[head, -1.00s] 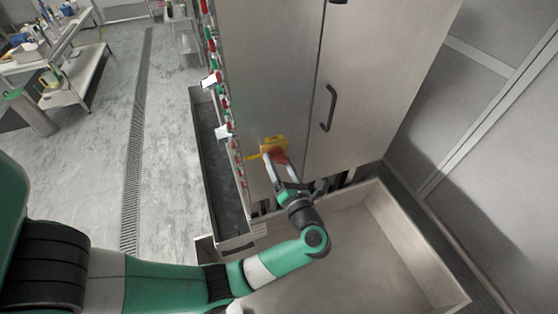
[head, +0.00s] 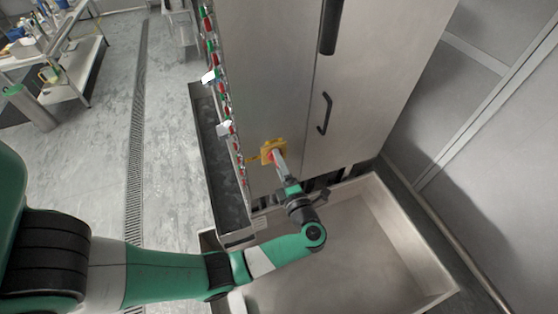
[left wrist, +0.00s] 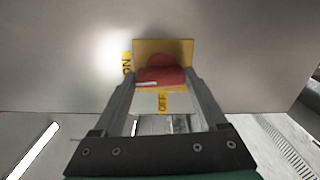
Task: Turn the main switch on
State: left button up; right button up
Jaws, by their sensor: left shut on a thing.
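The main switch is a red knob (left wrist: 162,62) on a yellow plate (left wrist: 183,44), mounted on the steel cabinet front. In the head view the yellow plate (head: 268,147) is low on the cabinet, near its left edge. My left gripper (head: 278,158) reaches it from the front and is shut on the red knob. In the left wrist view its fingertips (left wrist: 162,80) lie on both sides of the knob. A yellow ON label (left wrist: 126,63) is left of the plate and an OFF label (left wrist: 162,101) is below it. The right gripper is not in view.
The cabinet (head: 262,80) has doors with black handles (head: 325,113). Rows of red and green buttons (head: 222,100) run down its left edge. A shallow metal tray (head: 400,235) lies below, under my left forearm.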

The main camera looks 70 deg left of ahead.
pick_arm(q)
jog(key=shift+m, duration=0.6)
jog(key=o, duration=1.3)
jog(key=shift+d, duration=0.1)
jog(key=d+b, duration=0.2)
jog(key=d, duration=0.9)
jog(key=shift+s+d+b, duration=0.15)
jog(key=shift+d+b, duration=0.1)
jog(key=shift+b, duration=0.15)
